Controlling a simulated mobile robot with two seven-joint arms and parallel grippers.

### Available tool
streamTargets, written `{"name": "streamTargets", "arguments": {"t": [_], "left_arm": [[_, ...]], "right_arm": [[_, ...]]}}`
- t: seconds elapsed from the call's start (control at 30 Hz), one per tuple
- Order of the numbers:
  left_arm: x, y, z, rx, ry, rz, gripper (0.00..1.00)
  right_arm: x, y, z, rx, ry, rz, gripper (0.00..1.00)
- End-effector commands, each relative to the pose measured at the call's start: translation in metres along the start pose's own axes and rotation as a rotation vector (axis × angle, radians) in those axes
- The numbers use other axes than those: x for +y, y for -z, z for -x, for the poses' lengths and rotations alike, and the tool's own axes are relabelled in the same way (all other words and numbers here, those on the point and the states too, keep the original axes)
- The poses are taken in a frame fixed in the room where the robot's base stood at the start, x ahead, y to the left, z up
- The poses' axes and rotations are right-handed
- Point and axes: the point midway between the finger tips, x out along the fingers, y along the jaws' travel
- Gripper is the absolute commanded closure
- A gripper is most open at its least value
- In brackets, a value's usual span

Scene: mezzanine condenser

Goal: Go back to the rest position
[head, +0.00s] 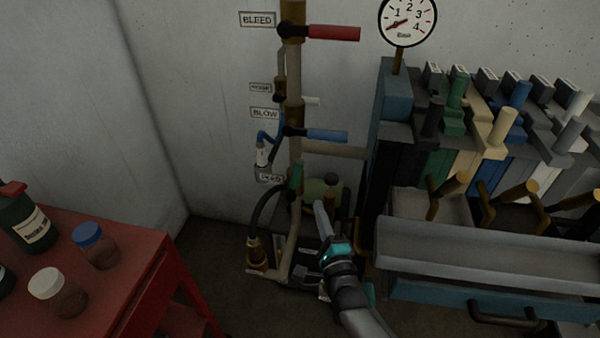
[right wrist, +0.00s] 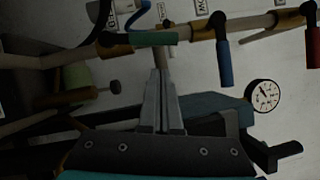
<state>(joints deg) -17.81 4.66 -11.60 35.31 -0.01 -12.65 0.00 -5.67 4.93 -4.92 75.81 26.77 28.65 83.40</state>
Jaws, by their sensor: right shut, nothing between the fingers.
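My right gripper (head: 321,218) is in the lower middle of the head view, in front of the vertical pipe. In the right wrist view its fingers (right wrist: 162,80) are together with nothing between them. The fingertips are close to a green lever handle (right wrist: 150,39); I cannot tell whether they touch it. The green handle (head: 296,179) also shows in the head view, below a blue lever (head: 325,135) and a red lever (head: 334,33). My left gripper is not in view.
A red table (head: 125,270) with a blue-lidded jar (head: 95,245), a white-lidded jar (head: 57,291) and a dark bottle (head: 25,218) stands at left. A pressure gauge (head: 408,20) and a rack with a grey tray (head: 480,255) stand at right. Floor shows between.

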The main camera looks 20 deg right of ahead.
Motion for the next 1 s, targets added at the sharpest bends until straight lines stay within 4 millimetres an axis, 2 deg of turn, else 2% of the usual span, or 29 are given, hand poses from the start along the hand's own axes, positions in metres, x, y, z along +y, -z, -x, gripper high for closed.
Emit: {"name": "streamTargets", "arguments": {"t": [0.13,0.2,0.27,0.37,0.4,0.47,0.5,0.57,0.6,0.67,0.7,0.83,0.9,1.0], "left_arm": [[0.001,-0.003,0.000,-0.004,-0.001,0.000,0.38],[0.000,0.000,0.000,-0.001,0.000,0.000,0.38],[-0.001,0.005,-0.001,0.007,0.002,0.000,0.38],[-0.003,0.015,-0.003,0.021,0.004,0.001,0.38],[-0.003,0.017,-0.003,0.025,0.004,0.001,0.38],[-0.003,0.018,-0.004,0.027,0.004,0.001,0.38],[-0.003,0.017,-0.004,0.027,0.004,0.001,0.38],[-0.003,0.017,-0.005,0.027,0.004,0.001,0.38],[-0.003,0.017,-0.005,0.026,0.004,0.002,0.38],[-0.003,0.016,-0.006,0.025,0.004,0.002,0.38],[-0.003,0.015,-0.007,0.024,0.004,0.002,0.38],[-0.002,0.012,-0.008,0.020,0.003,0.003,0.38],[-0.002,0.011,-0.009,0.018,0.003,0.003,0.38],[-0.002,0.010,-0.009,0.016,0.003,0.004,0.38]], "right_arm": [[0.002,-0.001,0.001,-0.001,-0.004,0.005,1.00],[0.011,0.000,0.005,-0.003,-0.033,0.039,1.00],[0.030,0.002,0.013,-0.010,-0.087,0.103,1.00],[0.080,0.006,0.038,-0.046,-0.236,0.288,1.00],[0.104,0.009,0.054,-0.073,-0.311,0.380,1.00],[0.141,0.014,0.082,-0.127,-0.428,0.527,1.00],[0.164,0.018,0.102,-0.171,-0.505,0.624,1.00],[0.196,0.025,0.136,-0.248,-0.615,0.763,1.00],[0.215,0.030,0.159,-0.306,-0.685,0.853,1.00],[0.242,0.039,0.197,-0.405,-0.788,0.981,1.00],[0.257,0.045,0.223,-0.478,-0.851,1.062,1.00],[0.294,0.066,0.313,-0.751,-1.038,1.297,1.00],[0.306,0.077,0.359,-0.908,-1.114,1.396,1.00],[0.313,0.090,0.413,-1.113,-1.190,1.499,1.00]]}}
